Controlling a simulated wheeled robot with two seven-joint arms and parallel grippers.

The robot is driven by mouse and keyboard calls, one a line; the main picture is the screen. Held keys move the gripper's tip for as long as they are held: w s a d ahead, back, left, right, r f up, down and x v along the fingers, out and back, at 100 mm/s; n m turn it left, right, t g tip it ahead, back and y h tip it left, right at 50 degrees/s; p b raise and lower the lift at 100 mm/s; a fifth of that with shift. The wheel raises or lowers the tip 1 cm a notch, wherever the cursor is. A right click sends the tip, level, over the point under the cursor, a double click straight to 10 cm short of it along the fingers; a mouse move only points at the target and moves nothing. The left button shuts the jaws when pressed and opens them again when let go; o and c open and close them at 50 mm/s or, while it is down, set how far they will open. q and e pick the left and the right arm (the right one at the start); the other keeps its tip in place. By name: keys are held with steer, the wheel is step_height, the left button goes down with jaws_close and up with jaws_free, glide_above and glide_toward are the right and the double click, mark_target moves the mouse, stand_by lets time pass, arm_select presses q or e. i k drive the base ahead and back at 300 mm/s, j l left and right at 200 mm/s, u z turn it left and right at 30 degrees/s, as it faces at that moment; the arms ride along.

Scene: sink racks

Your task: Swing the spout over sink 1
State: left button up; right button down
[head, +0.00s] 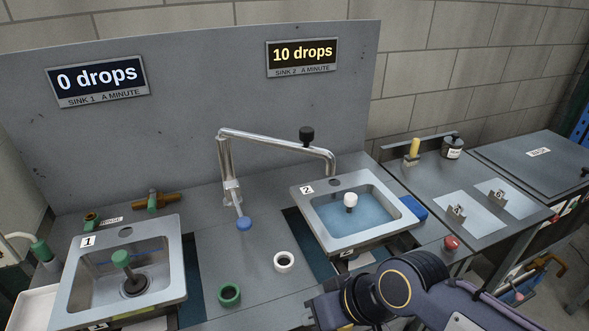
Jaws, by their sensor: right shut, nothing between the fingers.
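The chrome spout (275,143) runs right from its upright post (225,165), and its downturned end hangs over the back of sink 2. A black knob (307,135) stands on the spout. Sink 1 (80,241), at the left, has a green-handled stopper (121,259) at its drain. Sink 2 (299,192), right of centre, holds blue water and a white-topped piece (350,200). A blue-ended lever (243,223) sits at the post's foot. My right gripper (318,307) is shut and empty at the bottom, in front of sink 2, well apart from the spout. My left gripper is out of view.
Signs read 0 drops for sink 1 (98,79) and 10 drops for sink 2 (302,55). A green ring (229,287) and a white ring (274,262) lie between the sinks. A red knob (452,243) is right of sink 2. A panel (190,100) stands behind the spout.

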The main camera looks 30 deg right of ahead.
mark_target(307, 134)
steer(key=z, duration=1.05)
